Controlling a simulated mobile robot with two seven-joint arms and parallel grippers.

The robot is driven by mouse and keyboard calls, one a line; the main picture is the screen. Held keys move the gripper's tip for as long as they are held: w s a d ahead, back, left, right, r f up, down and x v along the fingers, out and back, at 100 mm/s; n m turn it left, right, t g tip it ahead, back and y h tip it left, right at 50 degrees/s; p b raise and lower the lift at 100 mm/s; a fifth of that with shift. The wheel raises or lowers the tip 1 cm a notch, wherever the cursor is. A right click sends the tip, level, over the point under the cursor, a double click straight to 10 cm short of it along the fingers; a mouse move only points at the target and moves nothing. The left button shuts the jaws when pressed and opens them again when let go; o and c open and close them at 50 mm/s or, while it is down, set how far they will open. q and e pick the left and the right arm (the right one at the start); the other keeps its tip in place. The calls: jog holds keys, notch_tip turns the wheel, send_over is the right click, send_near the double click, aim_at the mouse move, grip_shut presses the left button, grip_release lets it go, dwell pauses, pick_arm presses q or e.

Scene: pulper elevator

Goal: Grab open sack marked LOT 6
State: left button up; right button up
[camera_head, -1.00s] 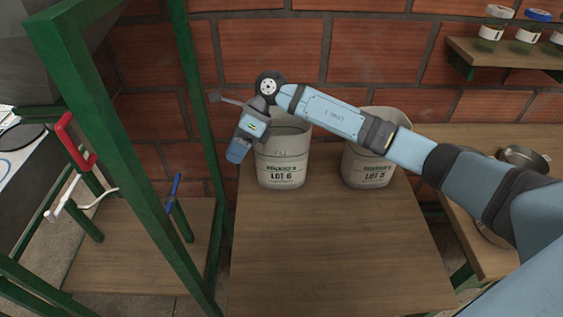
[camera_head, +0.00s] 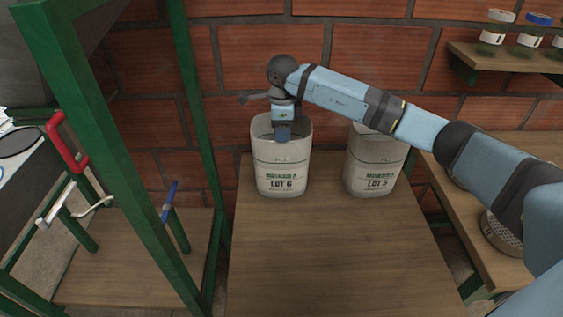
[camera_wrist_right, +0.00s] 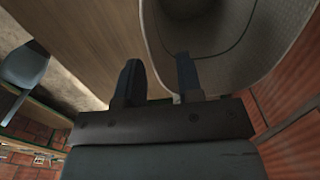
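The open sack marked LOT 6 (camera_head: 282,178) stands upright on the wooden table, a pale sack with a wide open mouth. My right gripper (camera_head: 283,136) points down at its mouth, near the front rim. In the right wrist view, the right gripper (camera_wrist_right: 158,72) is open with its two fingers apart. One finger appears outside the sack wall (camera_wrist_right: 235,75) and the other over the mouth side, with the rim running between or just beyond them. I cannot tell whether either finger touches the sack. My left gripper is not in view.
A similar sack marked LOT 5 (camera_head: 372,172) stands to the right, partly behind my right arm. The wooden table (camera_head: 330,250) is clear in front. A green metal frame (camera_head: 110,170) stands on the left. A brick wall is close behind; a shelf (camera_head: 500,62) holds jars.

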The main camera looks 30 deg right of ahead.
send_over(281, 164)
notch_tip(281, 164, down, 6)
jog(key=shift+r, duration=0.15)
grip_shut()
